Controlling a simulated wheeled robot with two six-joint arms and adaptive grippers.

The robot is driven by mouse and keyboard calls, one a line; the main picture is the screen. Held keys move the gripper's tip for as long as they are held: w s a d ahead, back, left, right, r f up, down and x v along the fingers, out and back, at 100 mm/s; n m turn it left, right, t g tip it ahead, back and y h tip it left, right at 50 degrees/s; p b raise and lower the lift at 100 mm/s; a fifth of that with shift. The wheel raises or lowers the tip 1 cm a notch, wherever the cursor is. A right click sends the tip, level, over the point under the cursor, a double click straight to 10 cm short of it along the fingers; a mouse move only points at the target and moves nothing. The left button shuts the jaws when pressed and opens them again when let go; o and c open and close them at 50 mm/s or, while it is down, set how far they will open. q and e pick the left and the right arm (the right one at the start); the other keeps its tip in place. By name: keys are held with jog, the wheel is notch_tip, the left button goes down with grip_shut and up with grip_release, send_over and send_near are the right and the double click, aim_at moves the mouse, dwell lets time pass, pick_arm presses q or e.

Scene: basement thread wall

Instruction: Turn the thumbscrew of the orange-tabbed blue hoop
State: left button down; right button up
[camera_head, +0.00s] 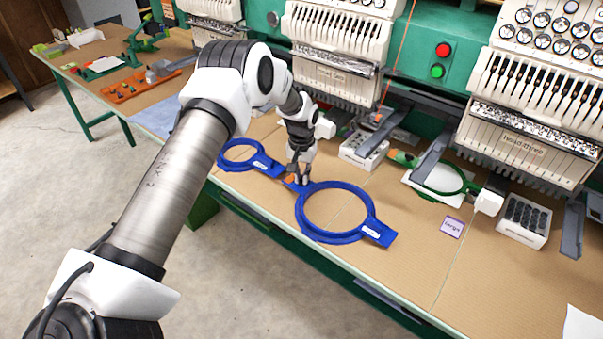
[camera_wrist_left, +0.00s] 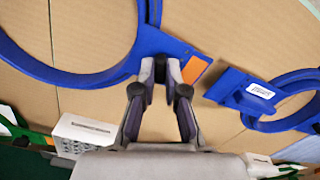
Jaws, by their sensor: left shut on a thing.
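The orange-tabbed blue hoop (camera_head: 318,234) lies flat on the brown table. Its large ring also shows at the upper left of the left wrist view (camera_wrist_left: 70,77). Its orange tab (camera_wrist_left: 195,69) is just right of my left fingertips. My left gripper (camera_head: 299,182) points down at the hoop's clamp end, beside the tab. In the left wrist view its fingers (camera_wrist_left: 161,76) are closed in on the thumbscrew there. The thumbscrew is mostly hidden between the fingers. My right gripper is not in view.
A smaller blue hoop (camera_head: 227,164) lies close to the left. A green hoop (camera_head: 462,184) on white cloth, a purple card (camera_head: 452,227) and white boxes (camera_head: 365,158) (camera_head: 522,232) are to the right. Machine heads (camera_head: 330,50) stand behind.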

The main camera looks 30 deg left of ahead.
pick_arm(q)
jog(key=n, duration=0.3)
jog(key=shift+s+f+n+p, duration=0.15)
jog(key=shift+n+p, duration=0.15)
jog(key=shift+p, duration=0.1)
jog(key=shift+n+p, duration=0.35)
jog(key=shift+n, duration=1.45)
jog(key=c, duration=1.2)
grip_release()
notch_tip(320, 180, up, 12)
